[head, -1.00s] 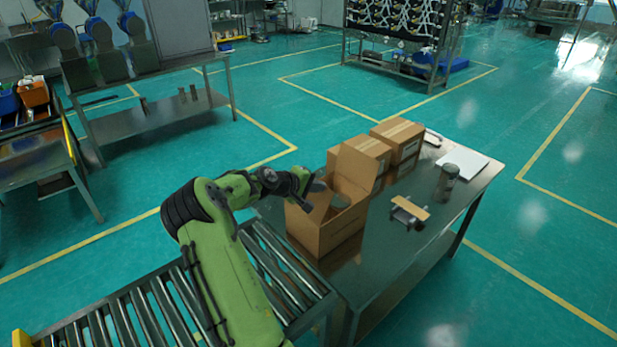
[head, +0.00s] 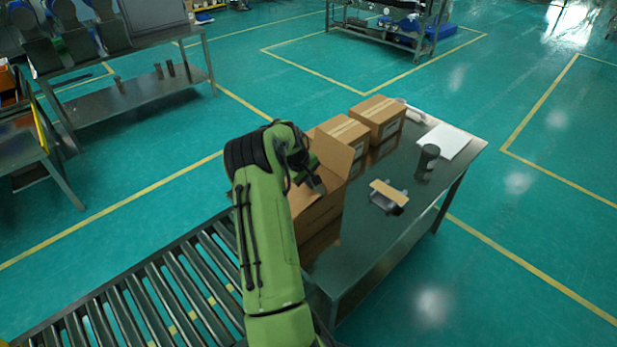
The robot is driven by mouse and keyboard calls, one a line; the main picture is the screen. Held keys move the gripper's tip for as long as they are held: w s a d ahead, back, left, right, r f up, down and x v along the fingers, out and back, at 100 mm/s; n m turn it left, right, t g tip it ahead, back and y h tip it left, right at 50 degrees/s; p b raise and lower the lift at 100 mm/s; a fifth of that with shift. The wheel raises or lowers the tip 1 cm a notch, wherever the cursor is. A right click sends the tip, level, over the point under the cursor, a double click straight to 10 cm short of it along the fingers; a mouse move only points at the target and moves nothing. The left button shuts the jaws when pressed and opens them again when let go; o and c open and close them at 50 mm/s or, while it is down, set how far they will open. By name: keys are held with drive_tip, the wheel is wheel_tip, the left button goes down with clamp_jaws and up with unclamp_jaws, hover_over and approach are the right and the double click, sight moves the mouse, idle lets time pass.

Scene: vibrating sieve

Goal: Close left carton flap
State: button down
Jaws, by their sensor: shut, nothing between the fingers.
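The open brown carton (head: 322,212) stands on the dark table at the end of the roller conveyor. One tall flap (head: 332,153) stands raised at its far side. My green arm covers the carton's left part, so the left flap cannot be made out. My gripper (head: 319,187) is shut and empty, at the carton's top in front of the raised flap. Whether it touches the carton cannot be told.
Two closed cartons (head: 378,118) stand behind the open one. A tape dispenser (head: 388,197), a dark cylinder (head: 428,158) and white sheets (head: 445,141) lie to the right on the table (head: 375,255). The roller conveyor (head: 165,285) runs at the lower left.

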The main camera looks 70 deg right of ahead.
drive_tip(key=shift+b+x, duration=0.75)
drive_tip(key=shift+x, duration=0.5)
drive_tip(key=shift+a+f, duration=0.1)
drive_tip(key=shift+f, duration=0.05)
drive_tip(key=shift+r+p, duration=0.5)
drive_tip(key=shift+r, duration=0.35)
drive_tip(key=v, duration=1.5)
drive_tip(key=shift+r, duration=0.35)
drive_tip(key=shift+w, duration=0.1)
